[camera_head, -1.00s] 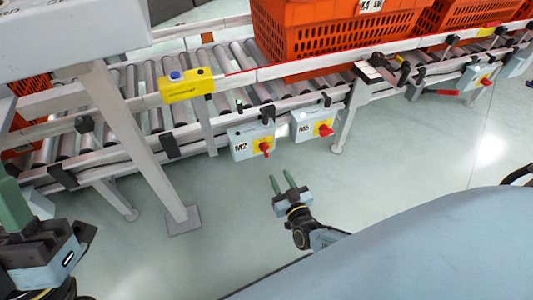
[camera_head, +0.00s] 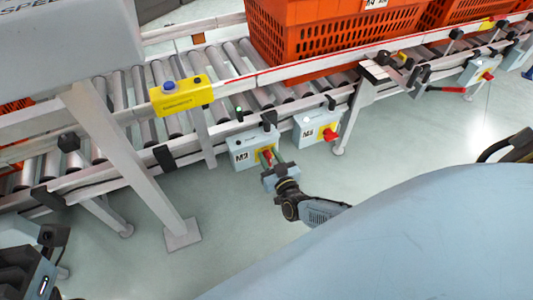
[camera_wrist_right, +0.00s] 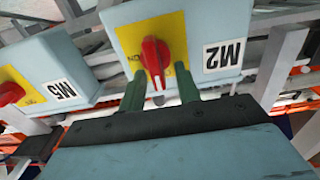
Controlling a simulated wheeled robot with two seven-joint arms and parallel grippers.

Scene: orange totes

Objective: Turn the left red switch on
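The left red switch (camera_head: 267,155) sits on a yellow plate on the pale blue M2 box (camera_head: 241,160) under the conveyor rail. In the right wrist view its red handle (camera_wrist_right: 154,55) is upright in the picture, its lower end between my green fingers. My right gripper (camera_head: 277,168) is at the box front; its fingers (camera_wrist_right: 160,92) are apart, one on each side of the handle. I cannot tell if they touch it. My left gripper (camera_head: 25,272) is partly visible at the bottom left, its fingers hidden.
The M5 box (camera_head: 308,134) with its own red switch (camera_head: 330,134) is close to the right. The roller conveyor (camera_head: 130,95) carries orange totes (camera_head: 320,42). A metal leg (camera_head: 135,160) stands left of M2. The floor in front is clear.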

